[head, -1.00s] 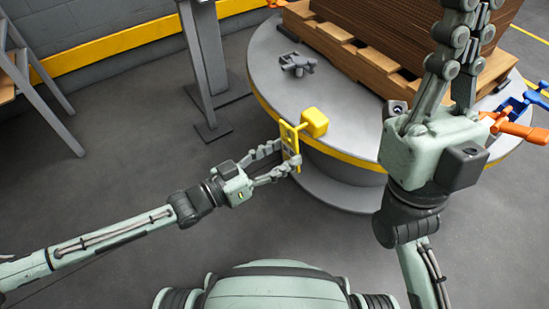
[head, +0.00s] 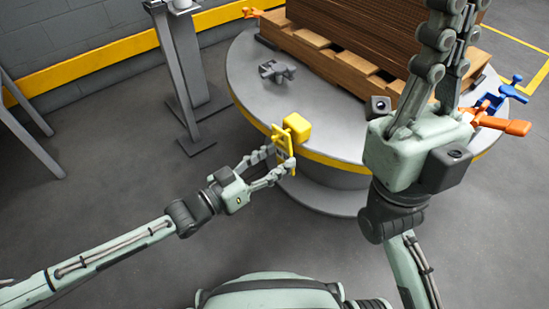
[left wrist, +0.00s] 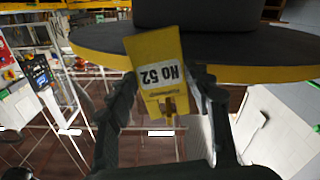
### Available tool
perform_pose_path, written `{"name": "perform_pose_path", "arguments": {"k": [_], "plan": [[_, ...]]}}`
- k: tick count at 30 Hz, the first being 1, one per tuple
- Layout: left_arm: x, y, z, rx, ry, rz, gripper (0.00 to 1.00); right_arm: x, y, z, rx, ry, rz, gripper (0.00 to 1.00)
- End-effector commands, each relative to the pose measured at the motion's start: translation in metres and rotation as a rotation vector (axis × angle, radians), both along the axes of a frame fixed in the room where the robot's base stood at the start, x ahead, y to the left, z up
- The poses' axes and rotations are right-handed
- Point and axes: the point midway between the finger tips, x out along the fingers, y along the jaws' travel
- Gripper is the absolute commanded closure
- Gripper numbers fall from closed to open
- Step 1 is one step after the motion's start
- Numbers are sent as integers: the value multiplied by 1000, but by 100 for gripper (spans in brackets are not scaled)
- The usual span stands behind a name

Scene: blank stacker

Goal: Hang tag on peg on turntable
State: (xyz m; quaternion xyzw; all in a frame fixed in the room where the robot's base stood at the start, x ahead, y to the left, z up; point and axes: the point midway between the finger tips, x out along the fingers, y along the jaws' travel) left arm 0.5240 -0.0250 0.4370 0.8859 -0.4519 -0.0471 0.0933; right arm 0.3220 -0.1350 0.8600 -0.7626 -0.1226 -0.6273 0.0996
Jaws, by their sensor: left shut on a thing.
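A yellow tag (head: 281,139) stands upright in the fingers of my left gripper (head: 284,161), which is shut on it. A yellow block (head: 298,128), apparently the peg's mount, sits on the rim of the grey turntable (head: 250,90). The tag is just left of the block; I cannot tell whether it touches the peg, which is mostly hidden. My right gripper (head: 447,35) points up, its tips cut off.
A wooden pallet (head: 335,52) with a brown stack stands on the turntable. A grey clamp-like part (head: 276,71) lies at its left. Orange (head: 505,124) and blue (head: 502,97) handles are at the right. A grey post (head: 182,70) stands left. The floor in front is clear.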

Motion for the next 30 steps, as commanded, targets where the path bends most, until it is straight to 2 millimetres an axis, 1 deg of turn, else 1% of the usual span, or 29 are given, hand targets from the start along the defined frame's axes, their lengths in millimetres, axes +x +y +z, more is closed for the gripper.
{"name": "perform_pose_path", "arguments": {"k": [8,9,14,24,26,30], "plan": [[0,0,0,0,0,0,78,0,0,0,0,0,0,100],[0,0,0,0,0,0,46,0,0,0,1,0,0,100],[0,0,0,0,0,0,26,0,0,0,1,1,0,100],[-1,2,-1,0,2,1,25,1,0,0,-2,3,0,100],[-4,6,-1,1,2,1,25,1,0,0,-2,2,0,100],[-17,23,-2,4,4,1,25,0,0,0,-1,2,0,100]]}}
